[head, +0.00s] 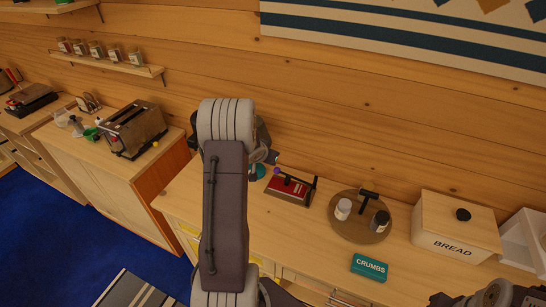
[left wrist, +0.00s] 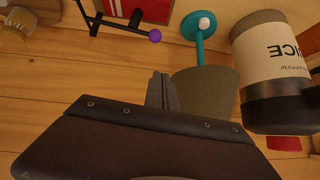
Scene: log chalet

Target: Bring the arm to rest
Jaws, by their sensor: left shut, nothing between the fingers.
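My left arm rises through the middle of the head view, over the counter (head: 335,255). It hides most of its own gripper there. In the left wrist view my left gripper (left wrist: 162,92) is shut and empty, its fingertips together. It points toward a grey-green cup-like vessel (left wrist: 205,95) and a labelled canister (left wrist: 275,60), with nothing held. A grey and dark part of my right arm shows at the bottom right corner of the head view, and its gripper fingers cannot be seen.
Near the left arm are a red device (head: 288,190) with a purple knob, and a teal stand (left wrist: 197,42). To the right stand a round board (head: 362,235) with jars, a teal CRUMBS box (head: 370,267) and a BREAD box (head: 456,225). A toaster (head: 135,128) stands left.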

